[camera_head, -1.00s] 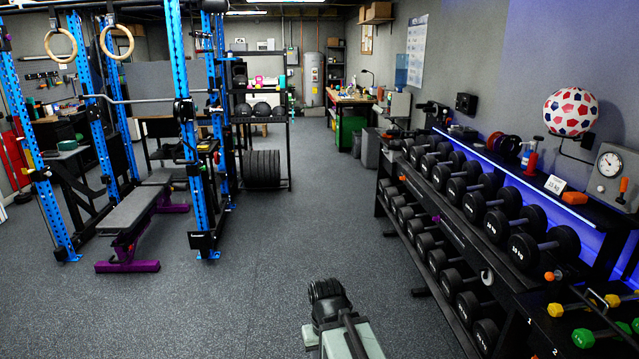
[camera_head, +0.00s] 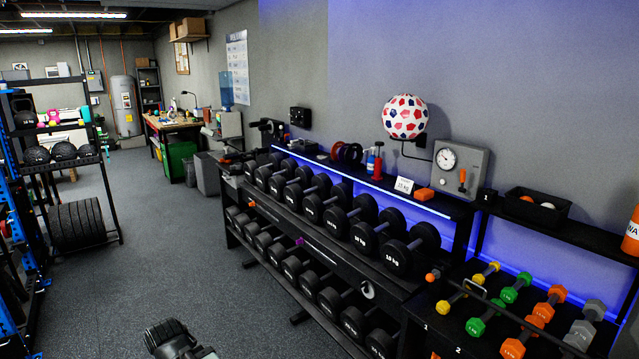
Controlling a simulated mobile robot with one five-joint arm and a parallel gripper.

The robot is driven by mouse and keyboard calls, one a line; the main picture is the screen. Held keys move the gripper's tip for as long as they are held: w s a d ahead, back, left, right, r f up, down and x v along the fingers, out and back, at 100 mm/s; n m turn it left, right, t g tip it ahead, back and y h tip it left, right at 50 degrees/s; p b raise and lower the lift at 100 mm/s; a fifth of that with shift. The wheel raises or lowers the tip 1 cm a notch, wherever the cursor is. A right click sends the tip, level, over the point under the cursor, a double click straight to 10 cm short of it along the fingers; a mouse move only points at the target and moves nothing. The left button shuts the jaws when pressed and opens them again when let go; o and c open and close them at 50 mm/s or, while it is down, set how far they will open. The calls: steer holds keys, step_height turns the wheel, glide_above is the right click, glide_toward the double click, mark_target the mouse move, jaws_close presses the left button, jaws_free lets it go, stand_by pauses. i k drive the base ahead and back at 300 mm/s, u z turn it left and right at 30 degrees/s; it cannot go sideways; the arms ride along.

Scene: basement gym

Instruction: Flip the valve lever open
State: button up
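A grey gauge panel (camera_head: 478,158) stands at the back of the black shelf above the dumbbell rack, right of centre. It carries a round white dial. A small orange lever (camera_head: 462,176) sits at its lower right and looks about upright. It is too small to tell the valve's state. My gripper (camera_head: 168,336) is the dark end of my arm at the bottom edge, left of centre. It is over the floor, far from the panel, and its fingers cannot be made out.
A long dumbbell rack (camera_head: 318,238) runs along the right wall below the panel. A ball (camera_head: 405,117) on a wall holder is left of the panel. A black bin (camera_head: 537,208) and coloured dumbbells are to the right. The floor (camera_head: 130,285) left of the rack is clear.

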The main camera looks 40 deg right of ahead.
mark_target(462, 172)
steer(key=z, duration=1.1)
steer(key=i, duration=1.95)
steer(key=u, duration=0.1)
